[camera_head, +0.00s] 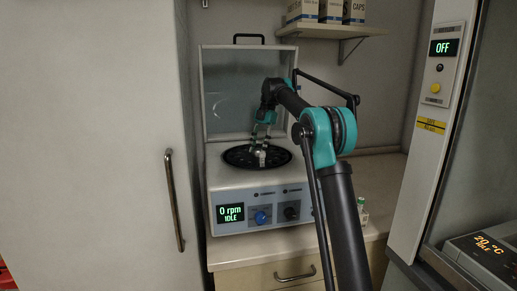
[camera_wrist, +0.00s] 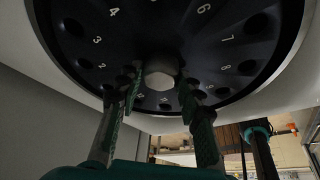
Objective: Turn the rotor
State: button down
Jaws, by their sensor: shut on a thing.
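A white centrifuge (camera_head: 262,207) stands on the counter with its clear lid (camera_head: 236,92) raised. Its display (camera_head: 231,212) reads 0 rpm, IDLE. The dark rotor (camera_head: 236,156) lies in the round bowl. In the wrist view the rotor (camera_wrist: 160,30) shows numbered holes around a pale central hub (camera_wrist: 160,73). My gripper (camera_head: 259,158) reaches down to the rotor's middle. In the wrist view my gripper (camera_wrist: 160,88) has one finger on each side of the hub and is shut on it. The fingers cover some of the holes and numbers.
A blue knob (camera_head: 262,218) and a dark knob (camera_head: 292,211) are on the centrifuge's front. A small bottle (camera_head: 362,211) stands right of it. A shelf with boxes (camera_head: 332,10) hangs above. A tall cabinet (camera_head: 100,140) closes the left; a panel reading OFF (camera_head: 444,48) is at the right.

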jog(key=shift+n, duration=0.4)
dwell(0.3)
jog(key=c, duration=1)
grip_release()
jog(key=shift+w+r, duration=0.1)
jog(key=v, duration=0.6)
jog(key=shift+w+a+r, duration=0.1)
jog(key=shift+w+r, duration=0.1)
jog(key=shift+r, duration=0.4)
